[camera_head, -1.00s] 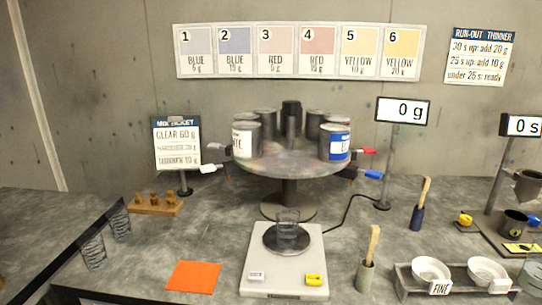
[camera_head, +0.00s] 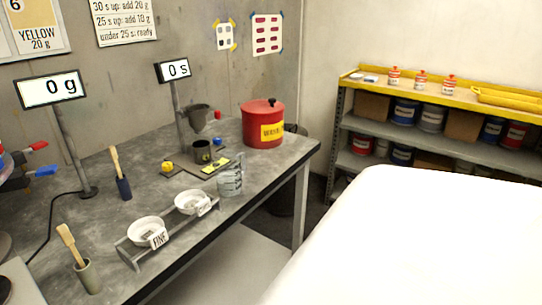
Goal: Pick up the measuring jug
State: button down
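A clear measuring jug (camera_head: 230,177) with markings on its side stands upright near the front edge of the grey bench. It is just right of the rack with two white bowls and in front of the run-out stand. Nothing covers it in this view. My gripper does not show in the head view, so its state cannot be seen.
The white bowls (camera_head: 191,202) sit in a grey rack (camera_head: 128,251) left of the jug. A funnel stand with a dark cup (camera_head: 202,152) is behind it. A red can (camera_head: 263,124) stands at the bench's far right. A large white surface (camera_head: 420,250) fills the lower right.

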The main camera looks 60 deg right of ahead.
aim_at(233, 172)
jog(key=z, duration=1.85)
jog(key=j+z, duration=0.1)
jog(key=z, duration=0.25)
jog(key=j+z, duration=0.1)
jog(key=z, duration=0.25)
jog(key=j+z, duration=0.1)
jog(key=z, duration=0.25)
jog(key=j, duration=0.5)
jog(key=k+j, duration=0.15)
jog(key=j, duration=0.35)
